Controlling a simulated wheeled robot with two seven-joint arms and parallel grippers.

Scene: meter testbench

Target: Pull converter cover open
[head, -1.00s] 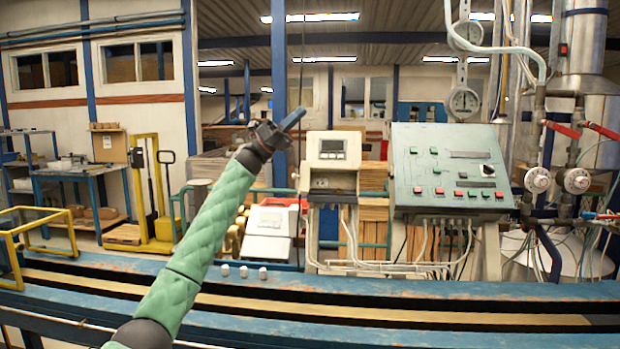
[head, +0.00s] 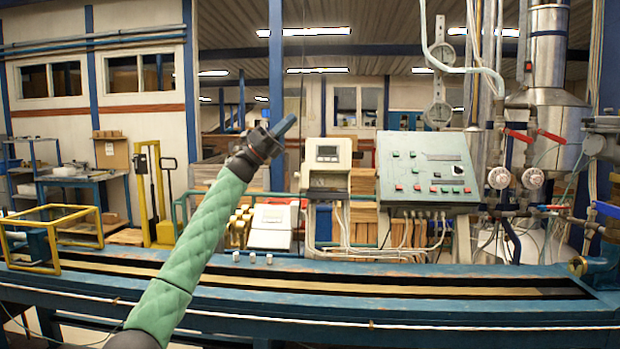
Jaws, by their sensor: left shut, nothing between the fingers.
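The converter appears to be the beige box (head: 327,160) with a small grey display, standing on the far side of the bench, right of centre. Its cover edges are too small to make out, so I cannot tell whether it is open. My left gripper (head: 284,126), dark with a blue tip, is at the end of the green-sleeved arm from the lower left. It is shut and empty, raised in front and to the upper left of the converter in the picture, with a visible gap between them. My right gripper is not in view.
A green-grey control panel (head: 427,170) with buttons stands right of the converter. Pipes with red-handled valves (head: 519,136) are further right. A long blue bench (head: 400,312) crosses in front. Three small white caps (head: 252,258) sit on it, and a yellow frame (head: 62,238) stands at left.

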